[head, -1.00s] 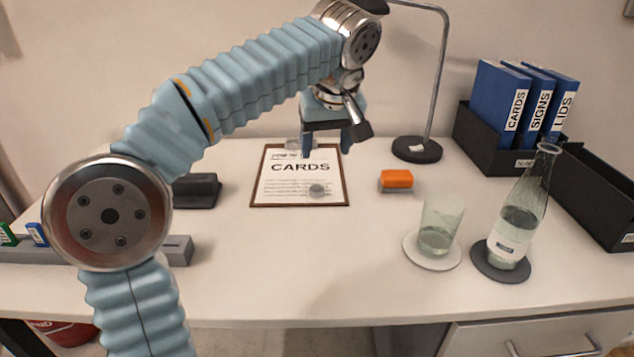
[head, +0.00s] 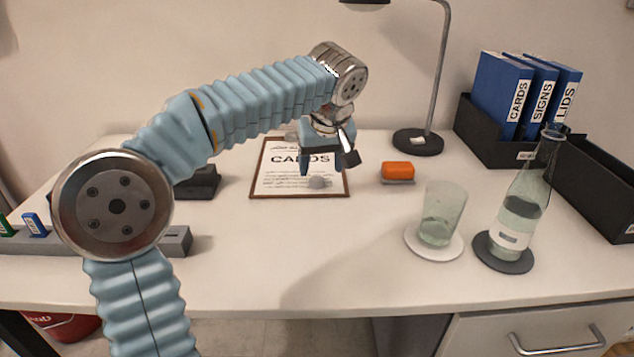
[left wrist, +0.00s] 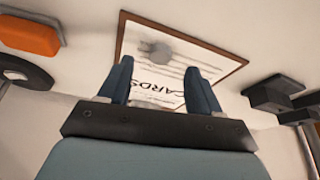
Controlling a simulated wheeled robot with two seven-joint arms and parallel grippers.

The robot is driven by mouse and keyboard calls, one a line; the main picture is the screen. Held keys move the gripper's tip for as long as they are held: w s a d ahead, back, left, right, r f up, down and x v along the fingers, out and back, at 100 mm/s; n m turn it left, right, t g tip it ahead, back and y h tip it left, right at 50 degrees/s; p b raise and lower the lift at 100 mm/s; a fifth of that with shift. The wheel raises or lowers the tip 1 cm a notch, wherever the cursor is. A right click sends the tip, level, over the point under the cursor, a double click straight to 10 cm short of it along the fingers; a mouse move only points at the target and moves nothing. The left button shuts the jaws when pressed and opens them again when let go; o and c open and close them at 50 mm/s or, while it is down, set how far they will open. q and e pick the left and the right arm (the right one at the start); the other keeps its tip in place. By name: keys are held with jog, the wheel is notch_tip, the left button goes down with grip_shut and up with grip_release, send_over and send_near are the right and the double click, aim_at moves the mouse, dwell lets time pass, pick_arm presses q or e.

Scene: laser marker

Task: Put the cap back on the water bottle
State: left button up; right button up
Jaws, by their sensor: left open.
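The water bottle (head: 520,215) is a clear glass bottle with a white label, upright and open-topped on a dark round coaster (head: 503,252) at the right. A small grey round piece, which looks like the cap (head: 317,183), lies on the lower part of the CARDS clipboard (head: 283,189). My left gripper (head: 321,170) is open and empty, pointing down over the clipboard just above the cap. In the left wrist view the cap (left wrist: 160,52) shows beyond and between the fingertips (left wrist: 158,68), apart from them. My right gripper is not in view.
A glass (head: 440,215) stands on a white coaster (head: 434,247) left of the bottle. An orange block (head: 397,170), a lamp base (head: 418,142) and black bins with blue binders (head: 503,90) stand farther back. The front middle of the desk is clear.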

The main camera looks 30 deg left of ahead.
aim_at(317, 179)
pick_arm(q)
jog(key=shift+a+x, duration=0.15)
jog(key=shift+x, duration=1.2)
jog(key=shift+a+x, duration=0.15)
jog(key=shift+x, duration=1.15)
jog(key=shift+w+r, duration=0.2)
jog(key=c, duration=1.1)
